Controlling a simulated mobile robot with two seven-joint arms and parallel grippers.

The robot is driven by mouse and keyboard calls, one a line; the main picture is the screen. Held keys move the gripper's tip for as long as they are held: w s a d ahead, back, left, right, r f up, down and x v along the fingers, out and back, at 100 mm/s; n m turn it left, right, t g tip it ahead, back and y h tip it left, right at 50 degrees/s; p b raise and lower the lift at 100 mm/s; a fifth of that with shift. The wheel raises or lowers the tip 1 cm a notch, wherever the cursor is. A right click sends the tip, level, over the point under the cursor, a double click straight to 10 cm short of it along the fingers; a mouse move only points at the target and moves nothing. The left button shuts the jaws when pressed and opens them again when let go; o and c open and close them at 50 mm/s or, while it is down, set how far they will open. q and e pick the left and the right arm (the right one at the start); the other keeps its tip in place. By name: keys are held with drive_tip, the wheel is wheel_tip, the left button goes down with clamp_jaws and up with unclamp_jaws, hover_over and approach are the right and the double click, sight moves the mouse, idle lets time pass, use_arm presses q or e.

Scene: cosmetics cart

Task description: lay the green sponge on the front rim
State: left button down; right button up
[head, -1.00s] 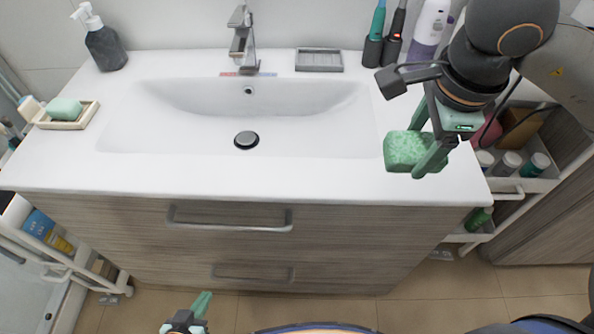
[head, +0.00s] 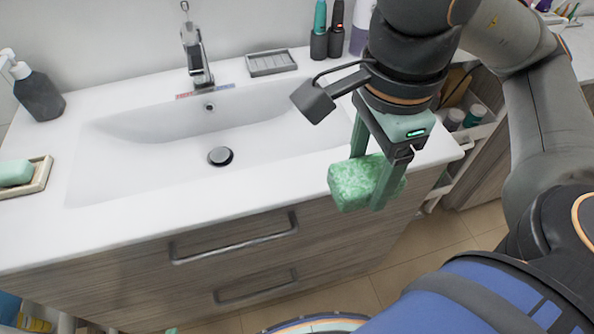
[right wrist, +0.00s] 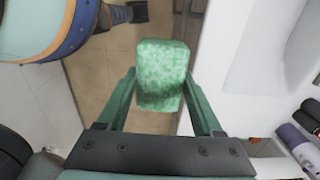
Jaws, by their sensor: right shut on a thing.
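The green sponge (head: 352,182) is a speckled block held between the fingers of my right gripper (head: 368,185). In the head view it overlaps the front edge of the white washbasin near its right end. In the right wrist view the sponge (right wrist: 162,72) sits between the two green fingers, with floor behind it and the white rim (right wrist: 214,65) to its right. The sponge appears raised, apart from the rim. The front rim (head: 190,212) is a bare white strip before the basin. Only a green tip of my left gripper (head: 172,330) shows at the bottom edge.
A soap dish (head: 40,183) with a pale green soap is at the left. A dark soap dispenser (head: 40,97), the faucet (head: 196,60), a grey tray (head: 271,63) and toothbrushes in holders (head: 320,42) stand at the back. Drawer handles (head: 235,242) jut out below the rim.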

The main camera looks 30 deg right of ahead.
drive_tip(key=shift+a, duration=0.1)
drive_tip(key=shift+w+f, duration=0.1)
drive_tip(key=shift+w, duration=0.2)
drive_tip(key=w+f, duration=0.2)
drive_tip(key=w, duration=0.2)
drive_tip(key=w+d+f, duration=0.1)
drive_tip(key=w+f, duration=0.2)
drive_tip(key=w, duration=0.1)
drive_tip(key=w+f, duration=0.3)
drive_tip(key=w, duration=0.1)
drive_tip(key=shift+d+f+b, duration=0.25)
drive_tip(key=shift+b, duration=0.1)
drive_tip(key=shift+w+f, duration=0.15)
drive_tip(key=f, duration=0.4)
drive_tip(key=shift+w, duration=0.4)
use_arm(q)
drive_tip(key=shift+w+d, duration=0.1)
drive_tip(key=shift+w, duration=0.1)
